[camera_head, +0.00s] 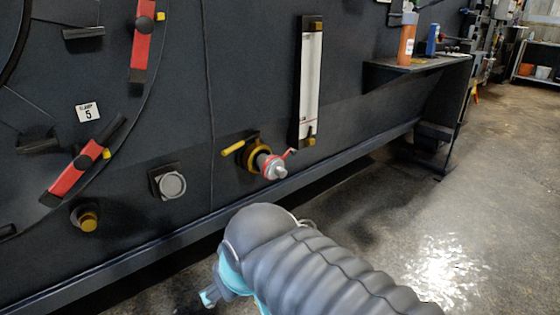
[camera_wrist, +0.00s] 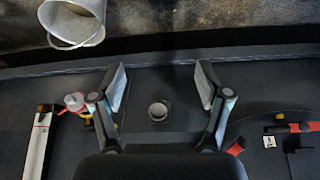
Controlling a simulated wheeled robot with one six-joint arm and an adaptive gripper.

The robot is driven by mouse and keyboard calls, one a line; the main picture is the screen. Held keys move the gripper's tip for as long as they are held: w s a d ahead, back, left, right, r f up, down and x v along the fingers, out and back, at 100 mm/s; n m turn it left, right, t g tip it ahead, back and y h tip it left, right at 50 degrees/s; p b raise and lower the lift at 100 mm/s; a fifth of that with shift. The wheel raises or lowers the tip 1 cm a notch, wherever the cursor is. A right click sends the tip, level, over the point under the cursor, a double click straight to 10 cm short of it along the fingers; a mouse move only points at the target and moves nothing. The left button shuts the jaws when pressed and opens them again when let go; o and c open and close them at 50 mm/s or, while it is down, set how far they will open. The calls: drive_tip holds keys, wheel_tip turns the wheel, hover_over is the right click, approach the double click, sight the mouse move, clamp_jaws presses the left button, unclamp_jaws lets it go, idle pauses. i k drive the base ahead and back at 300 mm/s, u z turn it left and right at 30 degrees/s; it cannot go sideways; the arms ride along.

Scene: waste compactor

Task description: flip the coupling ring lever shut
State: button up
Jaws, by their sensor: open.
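The coupling (camera_head: 274,170) is a grey plug end with a red ring on the machine's dark wall, low down. Its small red lever (camera_head: 288,154) sticks out to the upper right in the head view. A yellow valve handle (camera_head: 234,150) sits just behind it. In the wrist view the coupling (camera_wrist: 74,101) is at the left, with the red lever (camera_wrist: 62,112) pointing down-left. My gripper (camera_wrist: 162,86) is open and empty, its fingers spread in front of the wall. The coupling lies outside them, left of the left finger. My arm hides most of my gripper in the head view.
A round grey cap (camera_head: 172,185) is on the wall left of the coupling. A white sight gauge (camera_head: 311,85) is above right. A ledge (camera_head: 415,66) holds an orange bottle (camera_head: 406,46). A grey bucket (camera_wrist: 72,24) shows in the wrist view. The floor at right is clear.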

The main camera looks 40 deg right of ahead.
sight(293, 152)
drive_tip(key=z, duration=0.05)
drive_tip(key=k, duration=0.65)
drive_tip(key=z, duration=0.55)
drive_tip(key=i, duration=1.2)
drive_tip(key=u, duration=0.1)
